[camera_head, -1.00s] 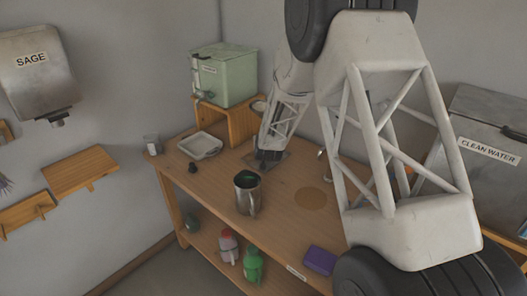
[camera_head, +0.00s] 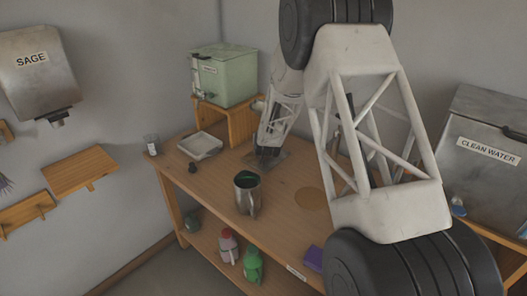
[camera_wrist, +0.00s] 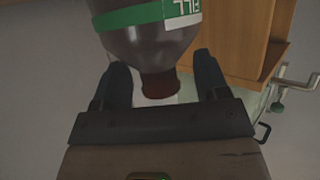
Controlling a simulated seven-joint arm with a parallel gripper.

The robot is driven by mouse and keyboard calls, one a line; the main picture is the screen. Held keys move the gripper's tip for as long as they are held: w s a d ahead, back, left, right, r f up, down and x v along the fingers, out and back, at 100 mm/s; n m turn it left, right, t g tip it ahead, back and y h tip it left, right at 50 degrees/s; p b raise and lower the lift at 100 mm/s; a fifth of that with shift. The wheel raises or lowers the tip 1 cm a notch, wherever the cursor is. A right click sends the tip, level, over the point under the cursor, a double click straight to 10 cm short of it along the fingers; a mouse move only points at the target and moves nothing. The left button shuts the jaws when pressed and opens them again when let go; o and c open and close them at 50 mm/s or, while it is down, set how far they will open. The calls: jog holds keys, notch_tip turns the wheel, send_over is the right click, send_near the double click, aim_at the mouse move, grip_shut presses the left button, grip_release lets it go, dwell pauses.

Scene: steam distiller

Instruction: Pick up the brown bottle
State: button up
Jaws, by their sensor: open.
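A dark, glassy brown bottle (camera_wrist: 150,42) with a green and white label fills the upper middle of the wrist view. Its reddish-brown neck (camera_wrist: 158,85) points down in the picture, toward my gripper's palm. My gripper (camera_wrist: 161,76) is open, with one dark finger on each side of the neck. I cannot tell whether either finger touches it. The bottle's far end is cut off by the picture edge. I do not make out the bottle or my gripper in the head view.
The wooden table (camera_head: 285,215) carries a metal cup (camera_head: 248,195), a white tray (camera_head: 200,146) and a pale green box on a wooden stand (camera_head: 225,75). The clean water tank (camera_head: 490,150) stands at right. In the wrist view, a wooden panel (camera_wrist: 235,40) is close to the bottle's right.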

dwell(0.3)
grip_shut()
dwell(0.3)
jog(key=shift+r, duration=0.1)
jog(key=shift+r, duration=1.7)
jog(key=s+d, duration=0.4)
jog(key=s, duration=0.4)
jog(key=s+d, duration=0.4)
jog(key=s, duration=0.4)
jog(key=shift+d, duration=0.25)
